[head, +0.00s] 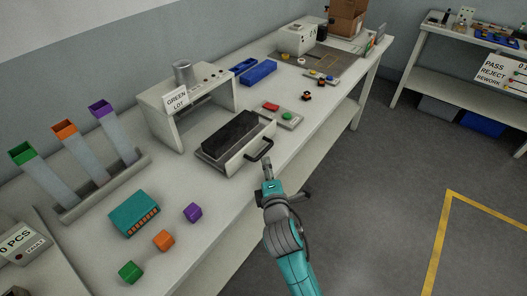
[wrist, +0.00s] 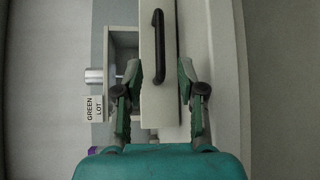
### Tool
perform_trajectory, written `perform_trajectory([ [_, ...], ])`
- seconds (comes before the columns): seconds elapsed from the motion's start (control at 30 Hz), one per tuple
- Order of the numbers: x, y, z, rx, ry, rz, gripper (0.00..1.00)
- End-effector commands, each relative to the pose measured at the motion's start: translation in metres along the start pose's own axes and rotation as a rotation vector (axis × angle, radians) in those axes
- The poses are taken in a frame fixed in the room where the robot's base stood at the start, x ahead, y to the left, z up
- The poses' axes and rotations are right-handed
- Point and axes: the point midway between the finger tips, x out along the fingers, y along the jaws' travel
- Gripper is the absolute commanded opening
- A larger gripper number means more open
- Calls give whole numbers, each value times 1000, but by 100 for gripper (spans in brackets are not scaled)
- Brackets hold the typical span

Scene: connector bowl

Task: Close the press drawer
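The press (head: 188,97) is a pale housing with a "GREEN LOT" sign, standing on the bench. Its drawer (head: 237,163) is pulled out toward the front, with a dark block (head: 230,132) in it. The drawer has a black bar handle (head: 260,149), which also shows in the wrist view (wrist: 158,47). My gripper (head: 272,172) is in front of the drawer, close to the handle's near side. In the wrist view my gripper (wrist: 158,75) has its fingers spread, with the drawer front seen between them. Nothing is held. Contact with the drawer cannot be told.
A small panel with red and green buttons (head: 283,115) sits right of the drawer. A teal connector box (head: 134,215) and orange, green and purple cubes lie at the left front. Blue trays (head: 258,72) lie behind. The floor at right is clear.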

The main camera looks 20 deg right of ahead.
Motion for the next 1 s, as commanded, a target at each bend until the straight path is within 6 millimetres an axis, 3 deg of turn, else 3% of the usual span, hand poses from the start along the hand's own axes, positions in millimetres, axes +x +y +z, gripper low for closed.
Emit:
perform_trajectory([
  [0.2, 41, 1, 1, 1, -1, 1, 39],
  [0.4, 69, 0, 1, 1, -2, 0, 39],
  [0.6, 82, 0, 0, 2, 0, 1, 39],
  [0.9, 83, 0, 0, 2, 0, 0, 39],
  [1.0, 83, 0, 0, 2, 0, 0, 14],
])
